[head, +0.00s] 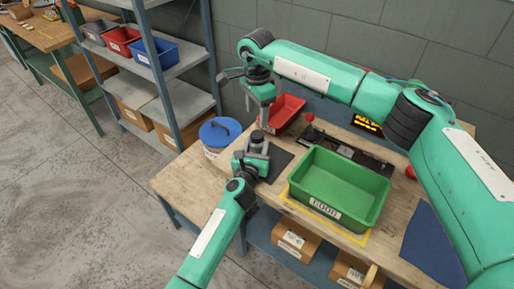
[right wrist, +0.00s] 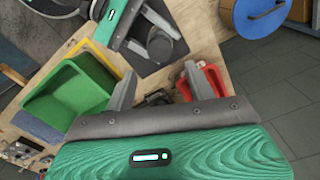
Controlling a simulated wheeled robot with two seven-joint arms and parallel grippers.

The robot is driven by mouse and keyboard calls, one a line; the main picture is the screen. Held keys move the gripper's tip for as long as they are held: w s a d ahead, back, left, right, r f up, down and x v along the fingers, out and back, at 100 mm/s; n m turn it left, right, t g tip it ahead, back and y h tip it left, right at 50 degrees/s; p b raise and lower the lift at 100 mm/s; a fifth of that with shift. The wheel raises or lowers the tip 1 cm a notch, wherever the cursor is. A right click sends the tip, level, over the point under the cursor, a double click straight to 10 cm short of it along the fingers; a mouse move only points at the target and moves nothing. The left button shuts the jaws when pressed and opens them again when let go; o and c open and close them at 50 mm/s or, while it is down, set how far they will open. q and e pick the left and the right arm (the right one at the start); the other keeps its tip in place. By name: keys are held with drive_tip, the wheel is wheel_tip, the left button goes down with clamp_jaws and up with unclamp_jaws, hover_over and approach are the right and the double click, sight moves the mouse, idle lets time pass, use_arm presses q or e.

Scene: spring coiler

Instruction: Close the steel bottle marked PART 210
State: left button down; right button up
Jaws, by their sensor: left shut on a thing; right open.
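A small grey bottle with a dark top (head: 257,142) stands upright on a dark mat (head: 277,164) near the left end of the bench. It also shows in the right wrist view (right wrist: 160,46). Its marking is not readable, and I cannot tell whether the dark top is a cap or an open mouth. My left gripper (head: 252,158) is shut on the bottle from the near side. My right gripper (head: 266,121) is open just above and behind the bottle. In the right wrist view its fingers (right wrist: 159,72) are apart with nothing between them.
A green bin (head: 325,205) stands right of the bottle, with a red bin (head: 287,106) behind. A dark machine (head: 345,150) lies behind the green bin. A blue mat (head: 432,240) at right is bare.

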sight(257, 134)
drive_tip(key=shift+f, duration=0.15)
drive_tip(key=shift+f, duration=3.9)
drive_tip(key=c, duration=1)
drive_tip(key=m, duration=0.8)
drive_tip(key=o, duration=1.1)
